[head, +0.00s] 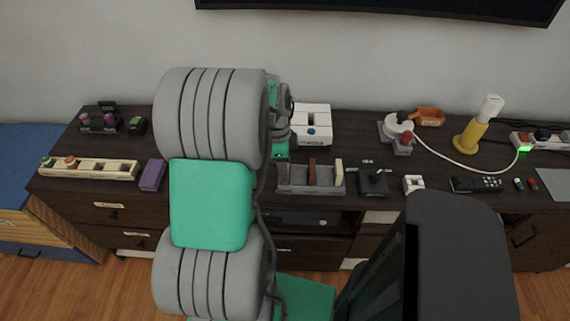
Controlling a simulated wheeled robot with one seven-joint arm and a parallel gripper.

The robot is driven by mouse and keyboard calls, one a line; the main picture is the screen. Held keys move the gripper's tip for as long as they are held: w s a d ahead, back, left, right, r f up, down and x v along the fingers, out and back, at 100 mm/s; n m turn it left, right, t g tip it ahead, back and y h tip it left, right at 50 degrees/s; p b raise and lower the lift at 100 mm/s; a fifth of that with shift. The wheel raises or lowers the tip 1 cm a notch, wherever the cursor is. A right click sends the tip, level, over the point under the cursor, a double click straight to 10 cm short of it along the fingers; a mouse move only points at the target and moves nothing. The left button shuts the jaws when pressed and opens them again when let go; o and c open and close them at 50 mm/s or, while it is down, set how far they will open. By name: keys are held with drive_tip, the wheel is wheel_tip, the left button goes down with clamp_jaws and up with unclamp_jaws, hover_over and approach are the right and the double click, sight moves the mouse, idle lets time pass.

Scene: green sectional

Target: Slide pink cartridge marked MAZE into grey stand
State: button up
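A grey stand (318,190) sits near the front edge of the dark cabinet, right of my arm. A brown upright piece (312,172) and a cream upright piece (338,173) stand in it. The left part of the stand looks empty. I see no pink cartridge marked MAZE; my arm hides part of the cabinet top. A purple block (152,175) lies left of my arm, with no readable marking. Only part of my wrist end shows beside my forearm, behind and left of the stand; its fingertips are hidden.
A white device (312,118) stands behind the grey stand. A black joystick (375,181) is close to its right. A yellow lamp (471,136), an orange tray (429,117) and a remote (476,184) are at right.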

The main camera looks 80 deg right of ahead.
drive_tip(key=shift+f+b, duration=0.3)
drive_tip(key=shift+f, duration=0.2)
drive_tip(key=o, duration=1.4)
drive_tip(key=shift+r, duration=0.1)
drive_tip(key=r, duration=0.5)
drive_tip(key=w+r, duration=0.1)
drive_tip(key=r, duration=0.1)
drive_tip(key=shift+a+r, duration=0.1)
drive_tip(key=shift+r, duration=0.25)
